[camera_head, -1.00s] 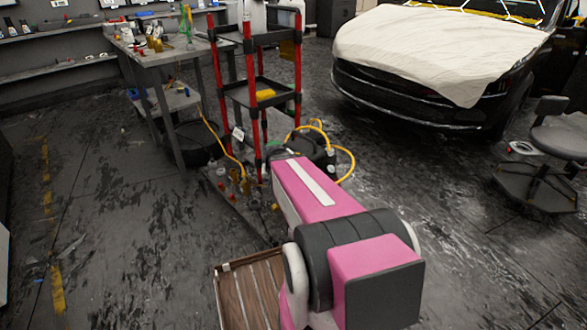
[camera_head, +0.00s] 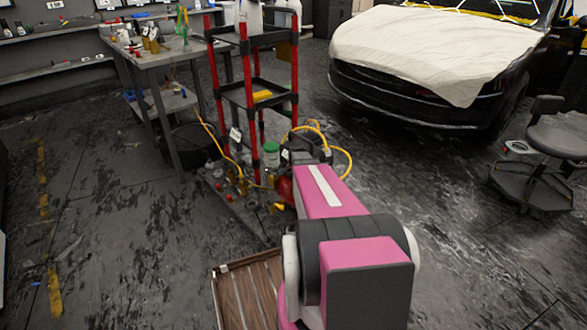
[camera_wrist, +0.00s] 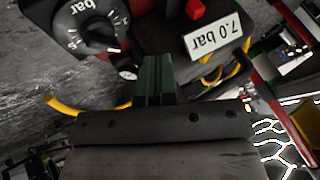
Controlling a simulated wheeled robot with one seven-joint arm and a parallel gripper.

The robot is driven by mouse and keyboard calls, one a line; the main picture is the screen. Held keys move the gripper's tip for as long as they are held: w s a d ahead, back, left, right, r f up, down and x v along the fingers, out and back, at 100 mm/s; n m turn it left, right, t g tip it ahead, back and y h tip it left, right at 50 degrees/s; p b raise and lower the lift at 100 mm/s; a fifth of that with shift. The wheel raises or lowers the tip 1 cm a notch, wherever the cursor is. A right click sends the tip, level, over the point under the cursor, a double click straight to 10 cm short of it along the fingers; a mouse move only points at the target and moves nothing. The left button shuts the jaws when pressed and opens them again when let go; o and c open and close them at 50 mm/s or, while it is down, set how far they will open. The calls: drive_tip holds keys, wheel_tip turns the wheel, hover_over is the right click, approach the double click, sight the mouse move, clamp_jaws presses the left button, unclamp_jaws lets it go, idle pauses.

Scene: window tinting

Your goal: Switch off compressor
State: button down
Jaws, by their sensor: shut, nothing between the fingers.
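The compressor (camera_head: 318,150) is a dark unit with yellow hoses on the floor, partly hidden behind my pink arm in the head view. In the wrist view its top shows close up, with a black dial (camera_wrist: 92,28) marked "bar" at the left. A red button (camera_wrist: 194,9) is at the top centre. A white "7.0 bar" label (camera_wrist: 218,34) is to its right and appears upside down. My gripper (camera_wrist: 157,62) is shut and empty, its dark green fingertips just below the red button in the picture. I cannot tell whether they touch the compressor.
A red-posted shelf cart (camera_head: 243,95) stands left of the compressor. A grey workbench (camera_head: 150,60) is behind it, and a covered car (camera_head: 430,50) is at the back right. A yellow hose (camera_wrist: 85,108) crosses the wrist view's left. A slatted wooden piece (camera_head: 247,290) lies beside my arm.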

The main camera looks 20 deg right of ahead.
approach(287, 170)
drive_tip(key=d+f, duration=0.2)
drive_tip(key=s+d+f, duration=0.1)
drive_tip(key=d+f, duration=0.1)
drive_tip(key=shift+d+f, duration=0.25)
drive_tip(key=shift+w+a+f, duration=0.1)
drive_tip(key=shift+w+a, duration=0.15)
drive_tip(key=shift+w, duration=0.35)
drive_tip(key=shift+w+a+f, duration=0.1)
drive_tip(key=shift+w+a, duration=0.1)
drive_tip(key=shift+w, duration=0.45)
drive_tip(key=shift+w+a+r, duration=0.15)
drive_tip(key=shift+w+a, duration=0.1)
drive_tip(key=shift+w, duration=0.4)
drive_tip(key=w, duration=0.1)
drive_tip(key=w+a, duration=0.1)
drive_tip(key=w, duration=0.1)
drive_tip(key=shift+w+a, duration=0.1)
drive_tip(key=shift+w, duration=0.15)
drive_tip(key=shift+s, duration=0.15)
